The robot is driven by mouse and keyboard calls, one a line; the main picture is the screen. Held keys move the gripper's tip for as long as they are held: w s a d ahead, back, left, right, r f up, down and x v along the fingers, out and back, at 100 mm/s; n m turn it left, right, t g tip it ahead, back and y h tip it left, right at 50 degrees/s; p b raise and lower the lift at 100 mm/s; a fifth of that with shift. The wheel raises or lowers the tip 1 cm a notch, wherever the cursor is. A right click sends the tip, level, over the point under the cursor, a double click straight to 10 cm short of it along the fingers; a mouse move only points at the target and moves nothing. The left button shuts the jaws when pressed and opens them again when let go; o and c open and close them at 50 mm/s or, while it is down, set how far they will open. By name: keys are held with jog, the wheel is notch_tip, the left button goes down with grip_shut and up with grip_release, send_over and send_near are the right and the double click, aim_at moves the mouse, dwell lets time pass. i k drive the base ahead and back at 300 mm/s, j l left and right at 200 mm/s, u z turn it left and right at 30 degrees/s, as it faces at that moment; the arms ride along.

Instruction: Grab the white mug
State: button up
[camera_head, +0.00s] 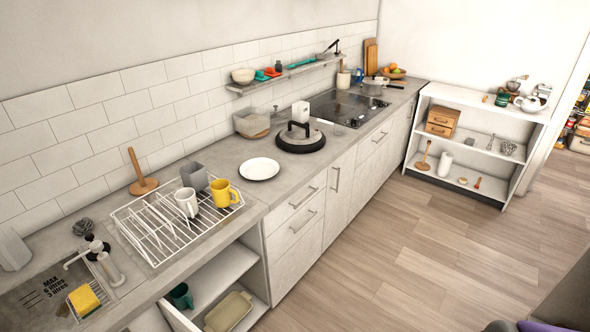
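The white mug (187,202) stands on the right part of the white wire dish rack (150,228) on the counter. It sits between a grey cup (194,176) behind it and a yellow mug (223,193) to its right. Both are very close to it; I cannot tell whether they touch. My gripper is not in view.
A sink with a tap (105,268) and yellow sponge (86,299) lies left of the rack. A wooden paper-roll stand (140,174) is behind it. A white plate (259,169) lies to the right. The wooden floor (420,250) before the counter is clear.

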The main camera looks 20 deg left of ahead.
aim_at(189, 206)
jog(key=i+l, duration=0.15)
jog(key=i, duration=0.3)
jog(key=i+l, duration=0.15)
jog(key=i, duration=0.3)
jog(key=i+l+u, duration=0.1)
jog(key=i, duration=0.35)
jog(key=i+u, duration=0.3)
jog(key=u, duration=0.2)
jog(key=i+u, duration=0.35)
jog(key=u, duration=0.15)
jog(key=i+l+u, duration=0.15)
jog(key=i+u, duration=0.15)
jog(key=u, duration=0.15)
jog(key=i+l+u, duration=0.25)
jog(key=u, duration=0.25)
jog(key=i+l+u, duration=0.45)
jog(key=k+j, duration=0.05)
jog(key=j, duration=0.05)
